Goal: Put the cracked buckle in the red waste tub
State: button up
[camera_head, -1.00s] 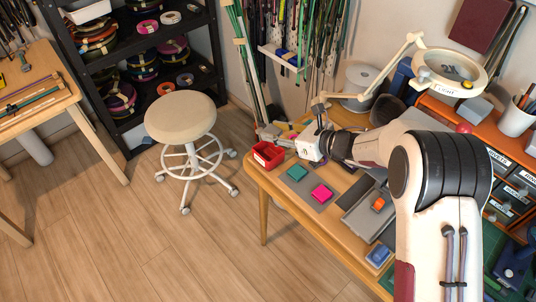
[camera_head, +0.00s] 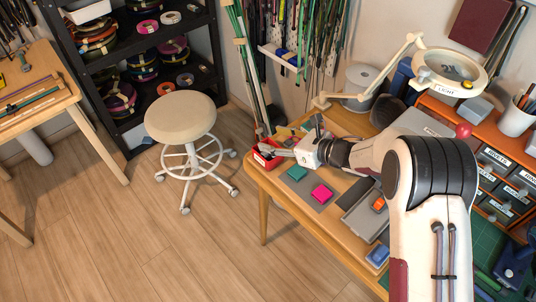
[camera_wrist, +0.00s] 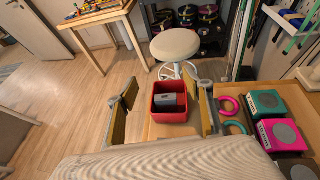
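The red waste tub (camera_head: 260,163) stands at the near left corner of the table; in the wrist view the tub (camera_wrist: 170,113) is right ahead. A grey piece (camera_wrist: 166,100) lies inside it, which looks like the buckle; I cannot make out a crack. My gripper (camera_head: 271,149) is at the tub in the head view, hiding part of its rim. In the wrist view my gripper (camera_wrist: 167,92) has its two fingers wide apart, one on each side of the tub in the picture, with nothing between the pads. I cannot tell whether the fingers touch the tub.
A teal block (camera_head: 297,173) and a magenta block (camera_head: 321,193) sit on the table to the right of the tub. Pink and teal rings (camera_wrist: 229,104) lie near the right finger. An orange item (camera_head: 379,204) is further right. A stool (camera_head: 180,118) stands beyond the table edge.

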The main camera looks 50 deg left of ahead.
jog(key=shift+d, duration=0.1)
jog(key=v, duration=1.2)
dwell(0.4)
dwell(0.7)
